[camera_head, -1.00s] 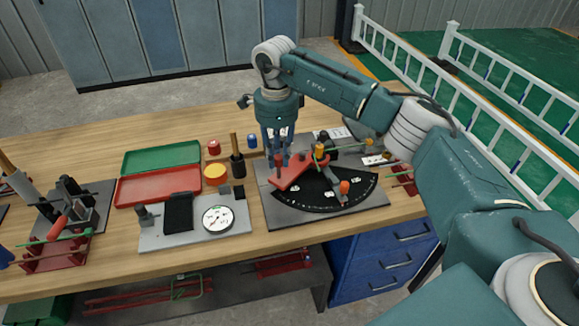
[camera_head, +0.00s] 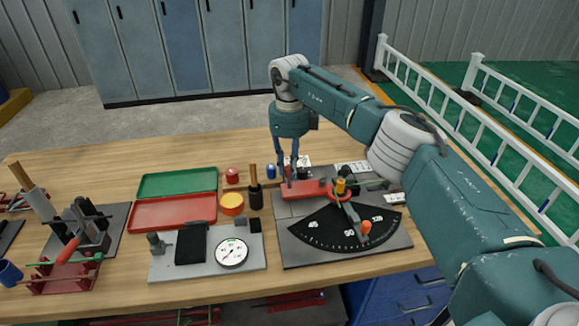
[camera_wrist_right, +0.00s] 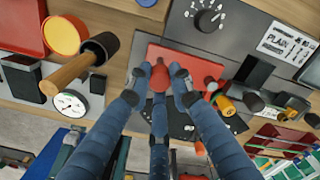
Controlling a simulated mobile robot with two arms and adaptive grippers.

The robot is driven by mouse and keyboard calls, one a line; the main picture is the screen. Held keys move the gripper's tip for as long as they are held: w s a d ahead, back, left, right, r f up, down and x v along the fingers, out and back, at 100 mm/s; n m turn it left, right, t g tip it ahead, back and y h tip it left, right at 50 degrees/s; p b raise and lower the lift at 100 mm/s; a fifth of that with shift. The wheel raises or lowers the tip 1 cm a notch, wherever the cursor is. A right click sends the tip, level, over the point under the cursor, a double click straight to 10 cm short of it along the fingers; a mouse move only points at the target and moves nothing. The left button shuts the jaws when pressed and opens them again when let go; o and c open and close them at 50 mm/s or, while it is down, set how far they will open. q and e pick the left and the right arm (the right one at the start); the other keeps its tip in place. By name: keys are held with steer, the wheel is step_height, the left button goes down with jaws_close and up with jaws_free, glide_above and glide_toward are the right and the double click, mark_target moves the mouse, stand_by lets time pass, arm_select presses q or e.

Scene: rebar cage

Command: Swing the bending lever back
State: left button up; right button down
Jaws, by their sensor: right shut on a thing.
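The bending lever (camera_head: 308,191) is a red arm on the bender's grey base plate (camera_head: 390,239), pointing left from the central post with the yellow-orange cap (camera_head: 341,185). My right gripper (camera_head: 287,174) is at the lever's left end, fingers pointing down. In the right wrist view the fingers (camera_wrist_right: 157,84) are closed around the lever's upright red handle (camera_wrist_right: 159,74); the red lever plate (camera_wrist_right: 196,66) lies beneath. The black angle scale (camera_head: 335,230) is fanned out in front of the lever, with an orange-topped knob (camera_head: 365,229) on its pointer. My left gripper is out of view.
Left of the bender are a black cylinder with a wooden handle (camera_head: 255,190), a yellow-lidded tin (camera_head: 231,203), a red tray (camera_head: 172,213) and a dial gauge (camera_head: 232,253). A white railing (camera_head: 470,130) stands beyond the table's right side.

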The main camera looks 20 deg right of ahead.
steer(key=shift+w+r, duration=0.1)
steer(key=shift+w, duration=0.05)
steer(key=c, duration=1.6)
jaws_free()
steer(key=shift+o, duration=0.3)
step_height(320, 180, up, 12)
steer(key=shift+d, duration=0.1)
